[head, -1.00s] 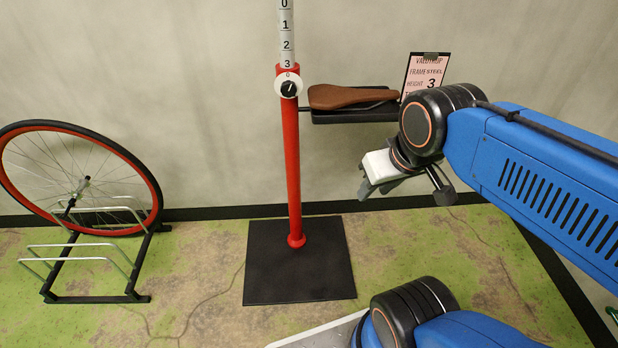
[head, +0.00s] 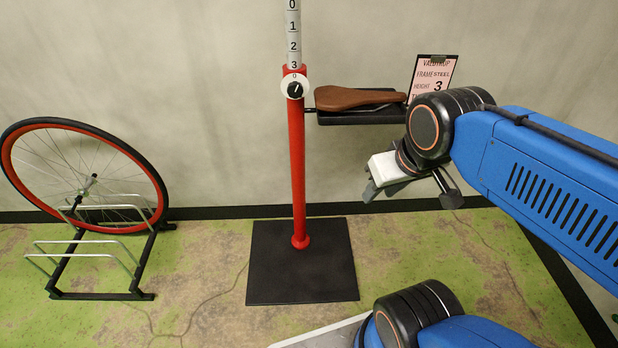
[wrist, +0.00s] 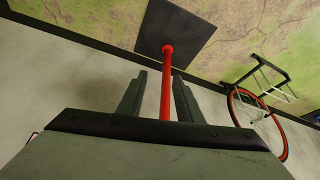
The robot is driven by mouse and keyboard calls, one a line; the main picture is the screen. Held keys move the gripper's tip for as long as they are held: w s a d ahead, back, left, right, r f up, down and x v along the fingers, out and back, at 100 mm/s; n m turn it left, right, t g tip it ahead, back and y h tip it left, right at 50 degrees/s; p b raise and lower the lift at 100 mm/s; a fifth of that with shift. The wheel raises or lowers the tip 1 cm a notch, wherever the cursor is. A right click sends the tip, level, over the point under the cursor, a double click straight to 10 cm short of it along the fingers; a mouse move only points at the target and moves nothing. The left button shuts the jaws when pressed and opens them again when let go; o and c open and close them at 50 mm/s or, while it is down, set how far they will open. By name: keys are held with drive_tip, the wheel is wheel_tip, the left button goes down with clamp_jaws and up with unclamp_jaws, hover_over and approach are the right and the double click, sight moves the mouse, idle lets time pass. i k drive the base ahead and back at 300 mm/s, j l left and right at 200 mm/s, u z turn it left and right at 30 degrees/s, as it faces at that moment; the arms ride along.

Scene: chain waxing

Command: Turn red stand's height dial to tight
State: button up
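The red stand (head: 298,170) is an upright red post on a black base plate (head: 302,262). Its height dial (head: 295,90) is a white disc with a black knob near the top of the red tube, below a numbered grey tube. A "0" shows above the knob; other dial marks are too small to read. My gripper (head: 372,192) is right of the post, lower than the dial and apart from it. In the wrist view my gripper (wrist: 158,85) has its fingers spread, with the red post (wrist: 167,85) seen beyond the gap. Nothing is held.
A brown saddle (head: 360,98) lies on a dark tray (head: 362,116) right of the dial. A card (head: 436,75) reading frame steel, height 3 stands behind it. A red-rimmed wheel (head: 85,175) sits in a floor rack (head: 98,296) at left. Floor between rack and stand is clear.

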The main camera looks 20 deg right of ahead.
sight(295, 89)
drive_tip(key=k+j, duration=0.15)
drive_tip(key=j, duration=0.25)
drive_tip(key=k+j, duration=0.15)
drive_tip(key=j, duration=0.2)
drive_tip(key=k+j, duration=0.15)
drive_tip(key=j, duration=0.25)
drive_tip(key=k+j, duration=0.15)
drive_tip(key=j, duration=0.2)
